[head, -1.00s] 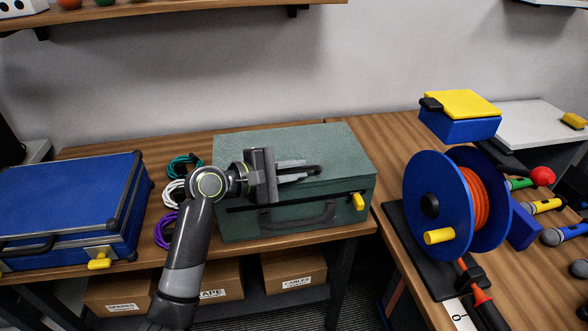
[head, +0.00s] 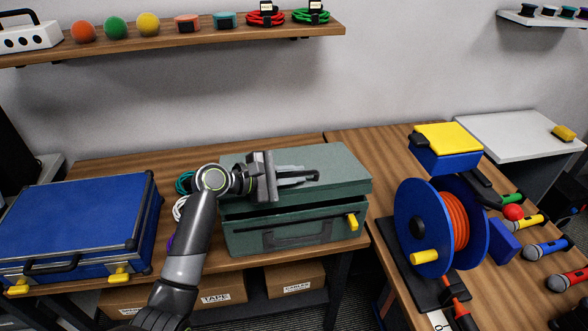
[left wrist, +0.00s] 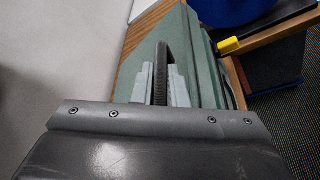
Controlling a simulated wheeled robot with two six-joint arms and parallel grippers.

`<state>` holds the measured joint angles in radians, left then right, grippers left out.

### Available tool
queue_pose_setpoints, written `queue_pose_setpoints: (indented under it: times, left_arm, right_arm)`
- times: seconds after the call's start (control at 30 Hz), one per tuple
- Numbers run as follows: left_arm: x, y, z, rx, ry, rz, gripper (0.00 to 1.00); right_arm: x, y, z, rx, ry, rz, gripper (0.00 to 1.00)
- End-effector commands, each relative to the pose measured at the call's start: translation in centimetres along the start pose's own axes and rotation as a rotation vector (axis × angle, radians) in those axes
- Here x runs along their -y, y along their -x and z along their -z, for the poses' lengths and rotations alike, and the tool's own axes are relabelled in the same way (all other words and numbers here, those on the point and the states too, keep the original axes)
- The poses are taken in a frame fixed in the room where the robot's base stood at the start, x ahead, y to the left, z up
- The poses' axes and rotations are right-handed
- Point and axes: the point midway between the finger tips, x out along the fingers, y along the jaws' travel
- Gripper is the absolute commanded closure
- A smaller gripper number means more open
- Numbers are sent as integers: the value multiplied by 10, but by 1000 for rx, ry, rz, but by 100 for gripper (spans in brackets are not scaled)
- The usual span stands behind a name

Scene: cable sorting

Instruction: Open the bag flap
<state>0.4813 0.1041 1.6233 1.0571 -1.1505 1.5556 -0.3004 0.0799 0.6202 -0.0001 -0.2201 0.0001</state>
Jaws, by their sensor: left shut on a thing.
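The bag is a green box-shaped case (head: 335,222) on the wooden table in the head view. Its flap is the green lid (head: 345,160), which also shows in the left wrist view (left wrist: 135,75). A dark gap shows between lid and body along the front, so the lid stands slightly raised. My left gripper (head: 300,176) is over the lid, shut on a dark handle (left wrist: 161,70) on top of it. A second dark handle and a yellow latch (head: 352,221) are on the front. My right gripper is not in view.
A blue case (head: 75,220) stands to the left, with coiled cables (head: 184,182) between it and the bag, partly behind my arm. A blue cable reel (head: 420,225) stands to the right. A shelf (head: 180,38) hangs on the wall above.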

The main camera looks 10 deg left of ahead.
Motion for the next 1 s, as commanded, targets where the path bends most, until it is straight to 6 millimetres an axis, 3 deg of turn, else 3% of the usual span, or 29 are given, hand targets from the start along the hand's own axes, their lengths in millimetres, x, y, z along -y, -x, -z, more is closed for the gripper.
queue_pose_setpoints:
  times: [0.03,0.4,0.7,1.0]
  left_arm:
    - [-12,3,-8,0,17,7,100]
    - [-48,7,-16,1,131,52,100]
    - [-76,8,-18,0,159,63,100]
    - [-91,7,-16,1,231,92,100]
  right_arm:
    - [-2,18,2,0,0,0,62]
    - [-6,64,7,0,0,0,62]
    - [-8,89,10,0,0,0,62]
    - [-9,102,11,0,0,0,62]
